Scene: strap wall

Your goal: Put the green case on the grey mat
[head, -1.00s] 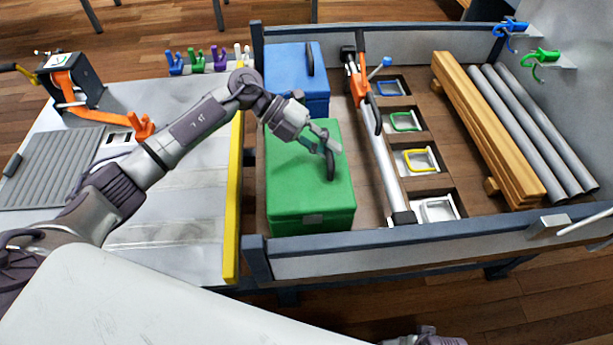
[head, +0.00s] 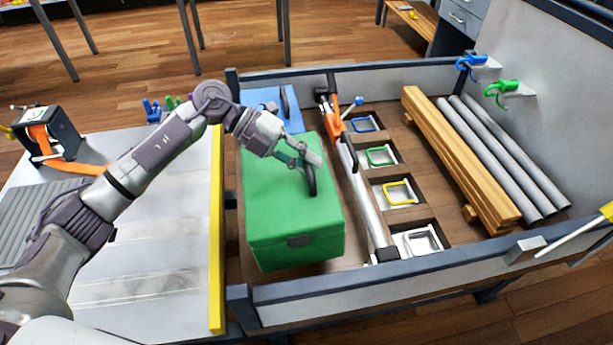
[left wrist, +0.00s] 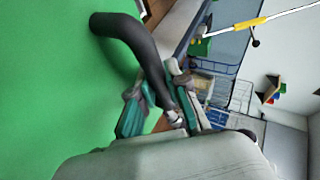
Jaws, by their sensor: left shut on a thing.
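The green case (head: 290,205) is a box with a black handle (head: 309,175) on its lid. It is in the near left part of the walled bed, and looks slightly raised off the floor. My left gripper (head: 308,163) is shut on the handle from above. In the left wrist view the fingers (left wrist: 165,105) close around the black handle, and the green lid (left wrist: 60,80) fills the left side. The grey mat (head: 22,208) is ribbed and lies on the bench at the far left, partly cut off and partly behind my arm. My right gripper is out of view.
A blue case (head: 265,98) stands behind the green one. An orange-and-silver bar (head: 362,190) lies right of it, beside several trays with coloured frames. A yellow edge strip (head: 216,235) and the bed's grey rim (head: 370,280) border the case. The bench middle is clear.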

